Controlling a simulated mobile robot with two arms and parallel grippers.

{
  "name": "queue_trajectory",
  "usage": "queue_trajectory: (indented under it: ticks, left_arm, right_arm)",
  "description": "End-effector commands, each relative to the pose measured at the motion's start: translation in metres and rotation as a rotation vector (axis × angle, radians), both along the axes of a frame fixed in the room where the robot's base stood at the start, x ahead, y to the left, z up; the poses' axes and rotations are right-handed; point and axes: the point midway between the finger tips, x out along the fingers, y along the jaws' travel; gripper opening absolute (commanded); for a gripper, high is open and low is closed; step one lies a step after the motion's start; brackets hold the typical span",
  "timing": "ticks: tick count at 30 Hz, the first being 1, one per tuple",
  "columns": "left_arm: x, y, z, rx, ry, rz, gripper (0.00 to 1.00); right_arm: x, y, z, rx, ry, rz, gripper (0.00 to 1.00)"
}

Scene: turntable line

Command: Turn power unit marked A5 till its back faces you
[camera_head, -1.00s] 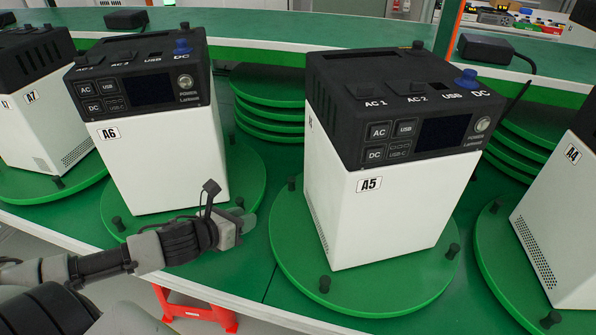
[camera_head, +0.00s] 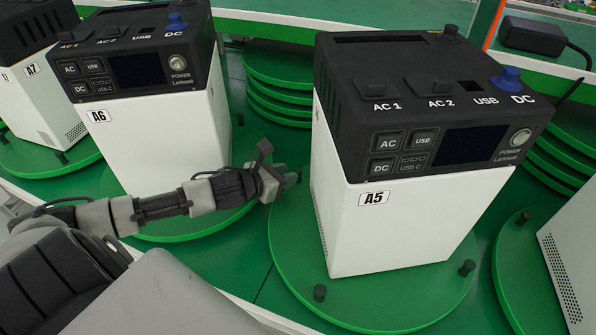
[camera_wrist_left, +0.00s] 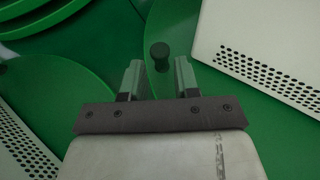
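The power unit marked A5 (camera_head: 420,215) is a white box with a black top. It stands upright on a round green turntable (camera_head: 375,312), its front panel and label facing me. Dark pegs stand on the turntable rim, one at front left (camera_head: 319,292) and one at front right (camera_head: 466,268). My left gripper (camera_head: 290,176) is at the turntable's left edge, beside A5. In the left wrist view the left gripper (camera_wrist_left: 159,78) is open, with a dark peg (camera_wrist_left: 160,54) just ahead of the gap between its fingers. My right gripper is not in view.
Unit A6 (camera_head: 150,140) stands on its own turntable to the left, behind my left arm. Unit A7 (camera_head: 35,110) is farther left. Another white unit (camera_head: 575,255) is at the right edge. Stacked green discs (camera_head: 275,85) lie behind, between A6 and A5.

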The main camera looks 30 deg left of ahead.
Motion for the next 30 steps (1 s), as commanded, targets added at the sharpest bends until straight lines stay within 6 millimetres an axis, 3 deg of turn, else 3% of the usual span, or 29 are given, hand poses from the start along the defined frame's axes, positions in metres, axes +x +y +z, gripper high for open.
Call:
queue_trajectory:
  ticks: [9, 21, 27, 30]
  left_arm:
    - [0.037, -0.010, -0.016, -0.002, -0.001, 0.002, 0.31]
    - [0.043, -0.012, -0.019, 0.000, 0.001, 0.000, 0.31]
    - [0.043, -0.011, -0.019, 0.000, 0.001, 0.000, 0.02]
    - [0.043, -0.011, -0.019, 0.000, 0.001, 0.000, 0.00]
  right_arm:
    - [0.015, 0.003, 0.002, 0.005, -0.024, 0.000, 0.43]
    - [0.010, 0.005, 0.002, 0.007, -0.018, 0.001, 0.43]
    - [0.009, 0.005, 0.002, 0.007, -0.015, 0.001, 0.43]
    - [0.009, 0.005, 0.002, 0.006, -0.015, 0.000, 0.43]
